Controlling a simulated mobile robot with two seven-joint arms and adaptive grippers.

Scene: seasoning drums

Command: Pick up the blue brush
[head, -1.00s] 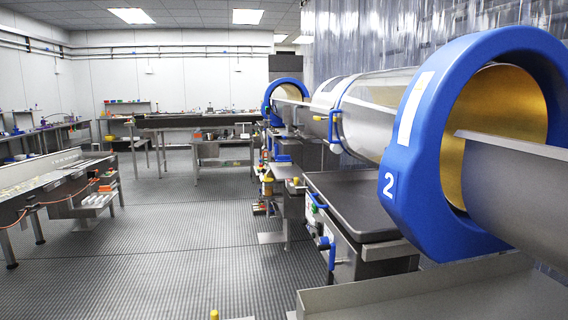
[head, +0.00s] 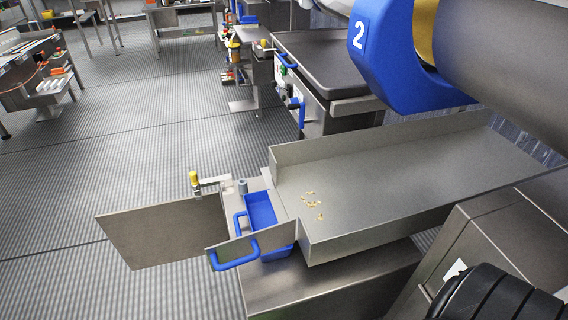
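I cannot make out a blue brush for certain. A small blue object (head: 298,110) hangs on the front side of the metal cart under drum 2 in the head view. It is too small to tell whether it is a brush. A blue handle (head: 287,65) is on the same cart, above and to the left. Neither of my grippers shows in the head view.
A metal trough (head: 400,180) with a few crumbs (head: 312,203) lies in front. A blue bin (head: 262,210) and a blue-handled metal flap (head: 250,243) adjoin its left end. A metal panel (head: 165,230) juts left. Open grey floor (head: 110,150) lies left.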

